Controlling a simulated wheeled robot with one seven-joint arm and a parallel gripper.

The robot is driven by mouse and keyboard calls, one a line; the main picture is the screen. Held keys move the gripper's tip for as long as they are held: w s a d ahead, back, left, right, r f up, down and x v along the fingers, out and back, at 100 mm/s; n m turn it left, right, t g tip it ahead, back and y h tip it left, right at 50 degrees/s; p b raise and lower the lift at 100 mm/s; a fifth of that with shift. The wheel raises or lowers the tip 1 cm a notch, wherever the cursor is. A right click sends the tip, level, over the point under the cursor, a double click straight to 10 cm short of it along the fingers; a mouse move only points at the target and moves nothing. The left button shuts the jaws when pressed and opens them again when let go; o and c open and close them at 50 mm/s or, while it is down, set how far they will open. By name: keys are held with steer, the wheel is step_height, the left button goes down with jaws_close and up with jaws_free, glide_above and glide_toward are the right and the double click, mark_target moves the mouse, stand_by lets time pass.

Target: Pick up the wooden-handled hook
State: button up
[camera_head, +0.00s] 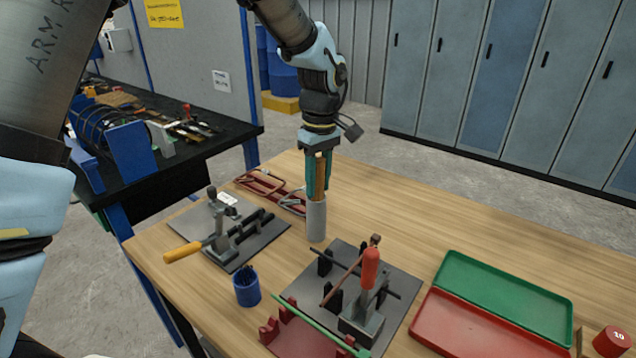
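A wooden-handled hook (320,181) stands upright in a grey cylindrical holder (316,220) on the wooden table. Only its brown handle shows; its lower part is hidden in the holder. My gripper (319,180) points straight down over the holder, with its teal fingers on either side of the handle. The fingers look very near the wood, but I cannot tell whether they touch it or leave a gap.
A grey plate with a yellow-handled clamp (183,252) lies left of the holder. A second plate with a red-handled clamp (370,268) is in front. A blue cup (247,289), red-brown bent rods (262,184) and a green and red tray (500,290) are nearby.

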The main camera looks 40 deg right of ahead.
jaws_close()
steer(key=shift+r, duration=0.2)
